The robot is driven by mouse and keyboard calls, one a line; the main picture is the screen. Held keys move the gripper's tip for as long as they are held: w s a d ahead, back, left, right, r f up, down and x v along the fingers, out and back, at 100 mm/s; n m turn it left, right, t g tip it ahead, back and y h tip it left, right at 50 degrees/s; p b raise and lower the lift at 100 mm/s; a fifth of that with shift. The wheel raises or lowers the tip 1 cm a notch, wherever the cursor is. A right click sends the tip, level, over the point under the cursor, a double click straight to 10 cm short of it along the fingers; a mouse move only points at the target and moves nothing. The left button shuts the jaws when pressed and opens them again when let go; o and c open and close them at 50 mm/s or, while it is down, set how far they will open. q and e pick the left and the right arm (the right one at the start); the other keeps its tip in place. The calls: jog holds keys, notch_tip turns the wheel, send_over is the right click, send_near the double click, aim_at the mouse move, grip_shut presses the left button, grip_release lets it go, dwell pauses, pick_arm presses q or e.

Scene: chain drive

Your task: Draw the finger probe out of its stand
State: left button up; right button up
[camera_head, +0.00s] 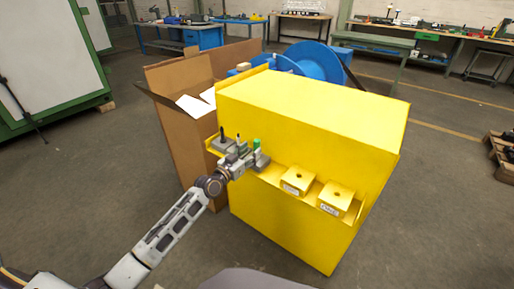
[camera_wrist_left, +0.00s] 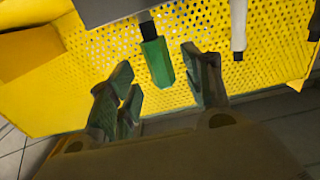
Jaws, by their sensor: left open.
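A green hexagonal handle (camera_wrist_left: 157,62), probably the finger probe's, shows in the left wrist view. Its black neck runs into a dark grey block (camera_wrist_left: 110,10), which looks like its stand. My left gripper (camera_wrist_left: 158,80) is open, with one finger on each side of the handle and visible gaps to both. In the head view the green handle (camera_head: 257,145) rises upright at the yellow cabinet's ledge, and my left gripper (camera_head: 243,154) is right beside it. The gripper hides much of the stand there. My right gripper is not in view.
The yellow cabinet (camera_head: 310,110) has a ledge with two labelled yellow blocks (camera_head: 297,180) (camera_head: 335,198). A black upright piece (camera_head: 222,134) stands left of the gripper. A white handle (camera_wrist_left: 239,25) shows in the wrist view. An open cardboard box (camera_head: 180,125) stands left.

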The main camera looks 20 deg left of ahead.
aim_at(255, 148)
pick_arm(q)
jog(key=shift+x, duration=1.1)
jog(key=shift+w+d, duration=0.2)
jog(key=shift+w, duration=0.35)
jog(key=shift+w+d+b, duration=0.2)
jog(key=shift+w+b, duration=0.15)
jog(key=shift+w, duration=0.35)
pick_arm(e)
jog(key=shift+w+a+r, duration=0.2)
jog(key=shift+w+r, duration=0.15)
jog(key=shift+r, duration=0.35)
pick_arm(q)
grip_shut()
